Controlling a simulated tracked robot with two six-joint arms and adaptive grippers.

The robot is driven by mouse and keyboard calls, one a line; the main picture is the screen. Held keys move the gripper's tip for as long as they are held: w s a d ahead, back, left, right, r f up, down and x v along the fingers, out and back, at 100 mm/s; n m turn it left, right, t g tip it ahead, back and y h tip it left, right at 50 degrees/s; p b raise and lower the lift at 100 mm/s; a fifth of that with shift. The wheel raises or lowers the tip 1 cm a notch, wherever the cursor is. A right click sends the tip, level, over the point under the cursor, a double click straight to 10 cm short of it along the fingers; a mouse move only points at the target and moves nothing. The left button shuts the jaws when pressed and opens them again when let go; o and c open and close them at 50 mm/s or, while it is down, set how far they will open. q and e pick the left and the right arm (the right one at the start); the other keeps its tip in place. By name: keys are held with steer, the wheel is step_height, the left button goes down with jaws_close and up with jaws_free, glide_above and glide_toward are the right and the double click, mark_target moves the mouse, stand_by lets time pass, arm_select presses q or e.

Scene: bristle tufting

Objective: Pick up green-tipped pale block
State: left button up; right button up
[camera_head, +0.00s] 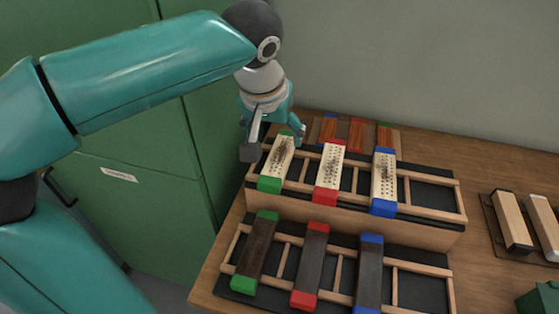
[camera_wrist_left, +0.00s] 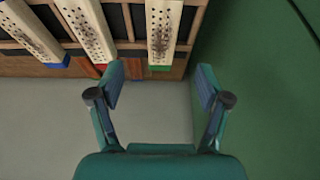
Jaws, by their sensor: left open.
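The green-tipped pale block (camera_head: 279,161) lies in the left slot of the raised rack, pale with rows of holes, a dark patch and green ends. In the left wrist view the same block (camera_wrist_left: 161,28) is at the top, its green end (camera_wrist_left: 160,68) just beyond the fingers. My left gripper (camera_head: 273,140) is open above the block's far end; in the wrist view its two fingers (camera_wrist_left: 160,88) are wide apart with nothing between them. Whether a finger touches the block cannot be told. My right gripper is not in view.
Red-tipped (camera_head: 329,172) and blue-tipped (camera_head: 384,182) pale blocks lie to the right in the same rack (camera_head: 437,192). A lower front rack (camera_head: 420,290) holds dark brown blocks. Reddish-brown blocks (camera_head: 356,134) stand behind. Further right are wooden pieces (camera_head: 512,222) and a green box (camera_head: 541,300). Green cabinets (camera_head: 130,215) stand left.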

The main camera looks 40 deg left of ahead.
mark_target(279, 155)
arm_select(q)
steer(key=x, duration=0.5)
steer(key=b+x, duration=0.1)
steer(key=x, duration=0.4)
steer(key=shift+w+a+r, duration=0.2)
steer(key=shift+c, duration=0.2)
steer(key=c, duration=1.3)
